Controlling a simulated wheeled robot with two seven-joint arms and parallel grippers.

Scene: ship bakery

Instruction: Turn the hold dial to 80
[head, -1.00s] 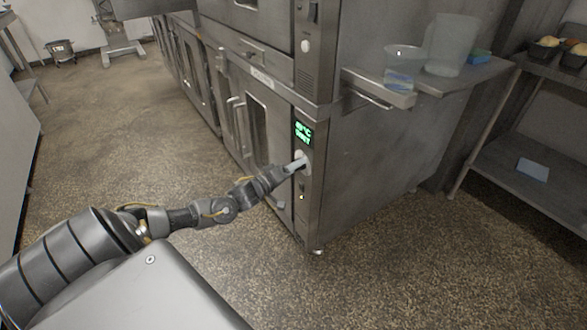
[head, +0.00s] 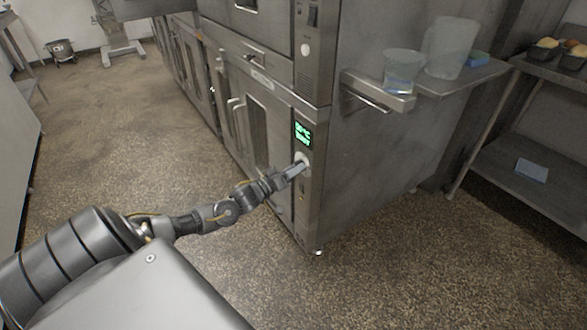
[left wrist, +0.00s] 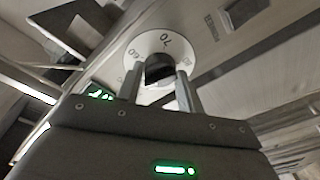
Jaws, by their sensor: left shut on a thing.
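The hold dial (left wrist: 151,44) is a pale disc with printed numbers and a dark knob (left wrist: 159,68) at its middle. In the left wrist view "70" is at its top and "60" at its left; the figure at the right is not clear. In the head view the dial (head: 302,158) sits on the oven's front panel below a green display (head: 303,134), whose text is too blurred to read. My left gripper (head: 299,167) is at the dial. In the left wrist view its two fingers (left wrist: 160,86) are shut on the knob. My right gripper is not in view.
The steel oven stack (head: 360,160) fills the middle. A side shelf (head: 440,82) holds clear tubs (head: 402,70). A steel rack (head: 540,175) stands at the right. The speckled floor is open at the left and front.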

